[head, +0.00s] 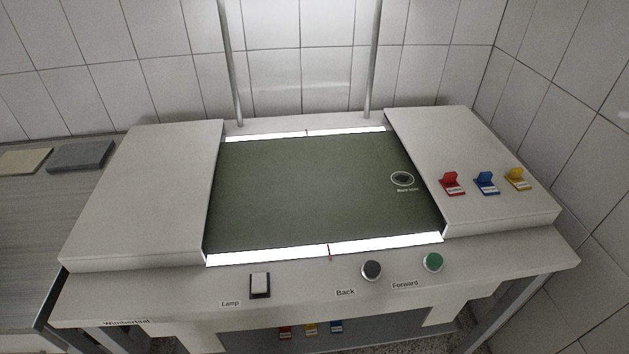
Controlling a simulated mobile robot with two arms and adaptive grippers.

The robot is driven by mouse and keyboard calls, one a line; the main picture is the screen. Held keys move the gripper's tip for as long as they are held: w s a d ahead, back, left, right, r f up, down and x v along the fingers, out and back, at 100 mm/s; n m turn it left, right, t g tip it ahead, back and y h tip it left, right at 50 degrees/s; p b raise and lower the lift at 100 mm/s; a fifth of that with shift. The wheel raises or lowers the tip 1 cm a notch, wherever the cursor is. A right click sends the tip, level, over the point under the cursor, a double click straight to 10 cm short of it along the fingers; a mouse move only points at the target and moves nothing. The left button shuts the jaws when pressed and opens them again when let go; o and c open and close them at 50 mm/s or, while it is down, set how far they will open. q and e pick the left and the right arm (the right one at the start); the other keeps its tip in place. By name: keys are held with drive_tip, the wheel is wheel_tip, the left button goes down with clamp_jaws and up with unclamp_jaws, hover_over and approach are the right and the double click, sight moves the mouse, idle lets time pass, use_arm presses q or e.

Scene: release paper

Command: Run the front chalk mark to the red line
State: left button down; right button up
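A dark green sheet of cloth (310,195) lies flat between two light side panels. A white oval outline (402,178) with a dark middle is on it at the right, with tiny writing below; I cannot tell whether this is the chalk mark. A bright white strip crosses the front (270,254) and another the back (260,136). A short red line (329,252) crosses the front strip, and a smaller reddish one (307,132) the back strip. On the front panel are a dark round button (371,270) labelled Back and a green one (432,262) labelled Forward. Neither gripper is in view.
A white rocker switch (260,284) labelled Lamp sits left of the buttons. Red (452,183), blue (486,183) and yellow (517,179) clips stand on the right panel. Grey (81,156) and beige (22,160) flat pieces lie on a side table. Two metal posts rise behind.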

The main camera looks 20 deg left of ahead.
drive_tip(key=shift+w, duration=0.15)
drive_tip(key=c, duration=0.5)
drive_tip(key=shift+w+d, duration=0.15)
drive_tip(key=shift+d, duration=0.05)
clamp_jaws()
